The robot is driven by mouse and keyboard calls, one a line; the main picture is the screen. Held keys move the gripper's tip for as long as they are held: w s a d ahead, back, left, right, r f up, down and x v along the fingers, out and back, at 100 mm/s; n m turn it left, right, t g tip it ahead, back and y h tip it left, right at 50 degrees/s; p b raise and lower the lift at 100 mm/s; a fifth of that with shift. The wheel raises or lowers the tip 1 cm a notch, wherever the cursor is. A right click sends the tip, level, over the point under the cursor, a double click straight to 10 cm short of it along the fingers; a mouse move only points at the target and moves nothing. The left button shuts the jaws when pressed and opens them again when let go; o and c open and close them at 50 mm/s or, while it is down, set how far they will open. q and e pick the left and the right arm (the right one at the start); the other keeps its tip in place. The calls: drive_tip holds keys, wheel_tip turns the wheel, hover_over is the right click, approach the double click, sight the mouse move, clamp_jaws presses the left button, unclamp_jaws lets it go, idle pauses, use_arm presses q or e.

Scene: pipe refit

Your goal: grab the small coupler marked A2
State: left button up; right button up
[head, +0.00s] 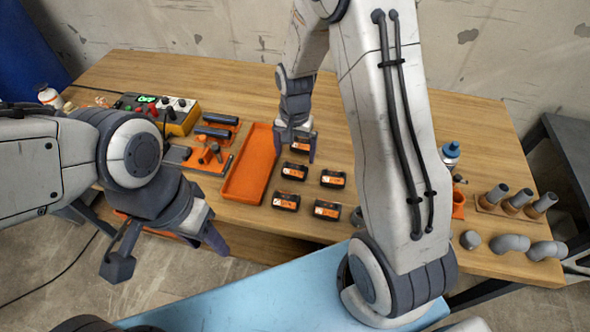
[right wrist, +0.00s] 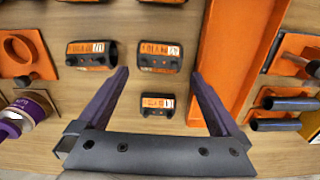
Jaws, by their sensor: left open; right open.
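Several black couplers with orange labels lie on the wooden table beside the orange tray. In the right wrist view a smaller coupler (right wrist: 158,103) lies between the fingers of my right gripper (right wrist: 160,74), not touching them. Two larger couplers, one (right wrist: 154,57) ahead of the fingertips and one (right wrist: 91,54) to its left, lie beyond. The label marks are too small to read surely. In the head view my right gripper (head: 296,150) is open, pointing down around the farthest coupler (head: 301,146). My left gripper (head: 166,254) is open and empty off the table's front edge.
The orange tray (head: 236,190) stands close to the left of the couplers. Black bars, a control box (head: 182,116) and an orange holder are further left. Pipe stubs (head: 519,200) and grey elbows (head: 510,243) stand at the right. A blue surface (head: 270,296) is in front.

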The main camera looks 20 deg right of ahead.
sight(295, 166)
drive_tip(key=shift+s+a+f+p, duration=0.1)
drive_tip(key=shift+s+f+p, duration=0.1)
drive_tip(key=shift+f, duration=1.35)
drive_tip(key=shift+s+f+p, duration=0.1)
drive_tip(key=shift+f+p, duration=0.05)
drive_tip(key=shift+f, duration=1.35)
drive_tip(key=c, duration=1.1)
drive_tip(key=shift+r, duration=0.15)
